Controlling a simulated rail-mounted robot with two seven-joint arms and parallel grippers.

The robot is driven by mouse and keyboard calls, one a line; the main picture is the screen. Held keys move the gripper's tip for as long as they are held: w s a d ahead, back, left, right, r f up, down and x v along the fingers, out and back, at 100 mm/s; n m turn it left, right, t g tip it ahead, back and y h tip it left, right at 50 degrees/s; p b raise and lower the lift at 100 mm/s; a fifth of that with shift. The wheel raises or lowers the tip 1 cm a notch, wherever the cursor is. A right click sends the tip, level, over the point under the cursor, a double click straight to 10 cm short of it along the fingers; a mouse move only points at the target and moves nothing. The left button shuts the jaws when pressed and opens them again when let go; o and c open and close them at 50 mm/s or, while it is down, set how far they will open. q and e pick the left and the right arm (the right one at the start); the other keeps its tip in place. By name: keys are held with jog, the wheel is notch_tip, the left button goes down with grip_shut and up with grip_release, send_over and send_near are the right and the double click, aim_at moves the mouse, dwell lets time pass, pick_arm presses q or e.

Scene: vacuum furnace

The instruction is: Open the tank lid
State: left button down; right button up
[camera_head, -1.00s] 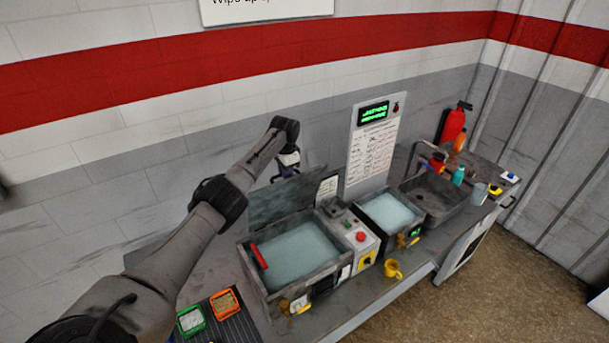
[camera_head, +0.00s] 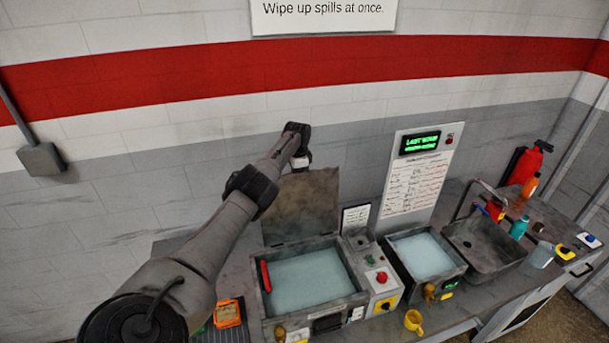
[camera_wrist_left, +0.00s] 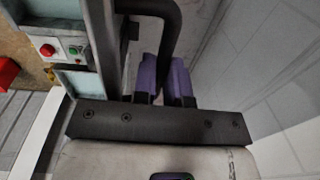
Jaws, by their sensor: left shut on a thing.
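The tank (camera_head: 352,292) is an open grey metal box filled with pale blue liquid. Its lid (camera_head: 300,205) stands raised, roughly upright along the back edge. My left arm reaches from the lower left, and my left gripper (camera_head: 301,162) is at the lid's top edge, partly hidden by the wrist. In the left wrist view, the purple fingers (camera_wrist_left: 166,82) are shut on a black curved handle (camera_wrist_left: 165,12) beside the lid's dark plate (camera_wrist_left: 103,40). My right gripper is not in view.
A red bar (camera_head: 265,276) sits at the tank's left inner side. A control box (camera_head: 380,280), a second smaller bath (camera_head: 424,255) and a sink (camera_head: 485,245) stand to the right. An orange tray (camera_head: 228,313) lies at the left. The wall is close behind the lid.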

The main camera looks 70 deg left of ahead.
pick_arm(q)
jog(key=shift+s+a+f, duration=0.2)
jog(key=shift+f, duration=0.05)
jog(key=c, duration=1.2)
grip_release()
jog(key=shift+s+a+r, duration=0.1)
jog(key=shift+r, duration=0.05)
jog(key=shift+o, duration=0.2)
jog(key=shift+r, duration=0.15)
jog(key=shift+r, duration=0.3)
notch_tip(320, 180, up, 13)
jog(key=b, duration=0.1)
jog(key=shift+d, duration=0.45)
